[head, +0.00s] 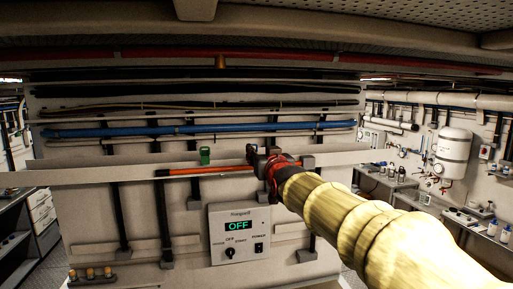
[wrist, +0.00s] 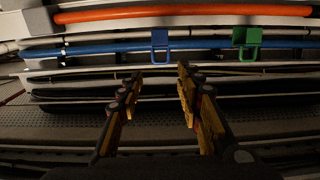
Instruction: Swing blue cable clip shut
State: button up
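The blue cable clip (wrist: 160,42) shows in the wrist view as a small block with a square loop, just beyond my fingertips. It is near the blue pipe; I cannot tell whether the clip is latched. In the head view a bit of the blue clip (head: 251,151) shows beside my gripper, mostly hidden by it. My gripper (wrist: 158,76) has its two yellow-and-black fingers spread apart with nothing between them. In the head view my gripper (head: 260,162) is at the wall rail, partly hidden by my arm.
A green clip (wrist: 247,38) sits beside the blue one, and shows left of my gripper in the head view (head: 205,156). An orange cable (head: 215,171) runs along the rail. A blue pipe (head: 160,130) crosses above. A control box (head: 239,235) reading OFF is below.

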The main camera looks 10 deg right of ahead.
jog(key=w+p, duration=0.3)
jog(key=w, duration=0.5)
jog(key=shift+c, duration=1)
jog(key=c, duration=0.7)
grip_shut()
